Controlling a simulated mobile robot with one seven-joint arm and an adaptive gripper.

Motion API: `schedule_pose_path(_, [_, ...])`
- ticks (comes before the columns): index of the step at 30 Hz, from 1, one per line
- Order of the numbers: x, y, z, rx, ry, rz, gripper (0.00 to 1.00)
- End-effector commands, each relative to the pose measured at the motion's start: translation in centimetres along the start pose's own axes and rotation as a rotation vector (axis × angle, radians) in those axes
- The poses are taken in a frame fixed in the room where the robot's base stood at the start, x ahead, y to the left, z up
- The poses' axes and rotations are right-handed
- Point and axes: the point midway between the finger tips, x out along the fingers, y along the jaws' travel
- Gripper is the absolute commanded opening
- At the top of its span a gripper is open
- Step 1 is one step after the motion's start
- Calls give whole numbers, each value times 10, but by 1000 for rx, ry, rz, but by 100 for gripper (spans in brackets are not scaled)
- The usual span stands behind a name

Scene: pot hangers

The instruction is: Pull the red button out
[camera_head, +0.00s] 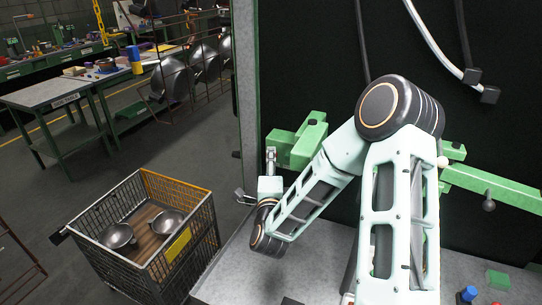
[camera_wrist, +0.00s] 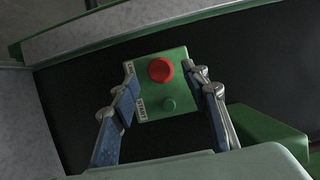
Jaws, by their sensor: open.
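The red button (camera_wrist: 160,70) is a round red knob on a small green control box (camera_wrist: 148,112) in the wrist view. A smaller green button (camera_wrist: 169,104) sits below it, and white labels run along the box's left edge. My gripper (camera_wrist: 158,67) is open, with one finger left and one right of the box's face, and the red button lies between the fingertips. Gaps show between the fingertips and the button; I cannot tell the depth between them. In the head view I cannot make out this button or the box clearly.
Green bracket pieces (camera_head: 300,142) stand near my wrist in the head view, with a green bar (camera_head: 490,185) to the right. A blue knob (camera_head: 468,293) is at the lower right. A wire basket (camera_head: 150,235) with metal bowls stands on the floor at left.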

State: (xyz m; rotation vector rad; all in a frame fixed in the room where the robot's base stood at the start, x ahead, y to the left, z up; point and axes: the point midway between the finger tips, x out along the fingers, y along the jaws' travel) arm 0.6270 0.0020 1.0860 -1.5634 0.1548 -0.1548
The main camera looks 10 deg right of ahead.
Motion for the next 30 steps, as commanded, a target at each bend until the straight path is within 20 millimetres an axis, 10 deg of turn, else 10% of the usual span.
schedule_pose_path(17, [28,0,0,-1,-1,0,42])
schedule_pose_path(30, [28,0,0,-1,-1,0,0])
